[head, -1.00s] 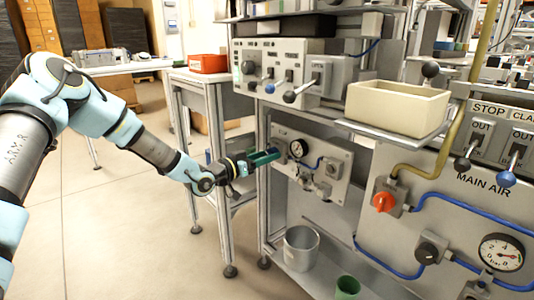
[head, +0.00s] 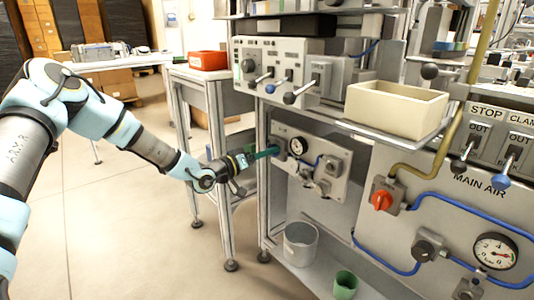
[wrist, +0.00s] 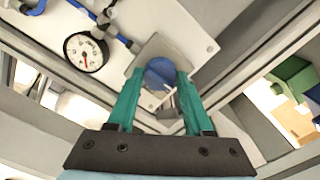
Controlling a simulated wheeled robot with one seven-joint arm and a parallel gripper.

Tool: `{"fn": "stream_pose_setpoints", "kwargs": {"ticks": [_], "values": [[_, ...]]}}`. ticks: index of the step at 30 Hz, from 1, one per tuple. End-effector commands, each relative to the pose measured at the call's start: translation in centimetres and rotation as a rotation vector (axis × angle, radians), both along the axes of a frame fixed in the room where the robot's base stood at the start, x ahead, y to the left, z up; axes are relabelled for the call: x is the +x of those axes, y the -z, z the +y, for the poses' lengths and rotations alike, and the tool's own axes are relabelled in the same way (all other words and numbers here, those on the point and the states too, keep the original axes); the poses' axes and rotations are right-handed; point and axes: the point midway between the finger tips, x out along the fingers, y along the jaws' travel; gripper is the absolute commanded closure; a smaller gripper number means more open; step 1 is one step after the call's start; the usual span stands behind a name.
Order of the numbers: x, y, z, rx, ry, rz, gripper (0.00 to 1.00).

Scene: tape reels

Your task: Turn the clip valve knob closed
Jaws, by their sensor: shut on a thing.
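The clip valve knob (wrist: 161,72) is round and blue, on a grey square plate, and shows between my fingertips in the wrist view. A pale line or edge shows on it; I cannot tell its exact turn. My gripper (wrist: 160,80) has green fingers, one on each side of the knob, shut on it. In the head view my gripper (head: 274,151) reaches the left end of the small grey valve panel (head: 328,185), and the knob is mostly hidden by the fingers there.
A pressure gauge (head: 297,146) sits just right of my fingertips; it also shows in the wrist view (wrist: 86,52). A frame post (head: 263,190) stands close by on the left. A red-orange knob (head: 382,200) is farther right. A metal bucket (head: 300,243) stands below.

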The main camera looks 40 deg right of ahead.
Motion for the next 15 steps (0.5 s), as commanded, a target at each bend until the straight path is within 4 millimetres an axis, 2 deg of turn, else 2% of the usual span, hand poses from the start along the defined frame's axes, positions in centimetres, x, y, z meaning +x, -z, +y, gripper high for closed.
{"fn": "stream_pose_setpoints", "kwargs": {"ticks": [8,9,15], "values": [[-0.02,0.08,0.03,0.001,0.000,0.001,1.00],[-0.02,0.08,0.03,0.001,0.000,0.001,0.44],[-0.01,0.05,0.02,0.001,0.001,0.000,0.22]]}}
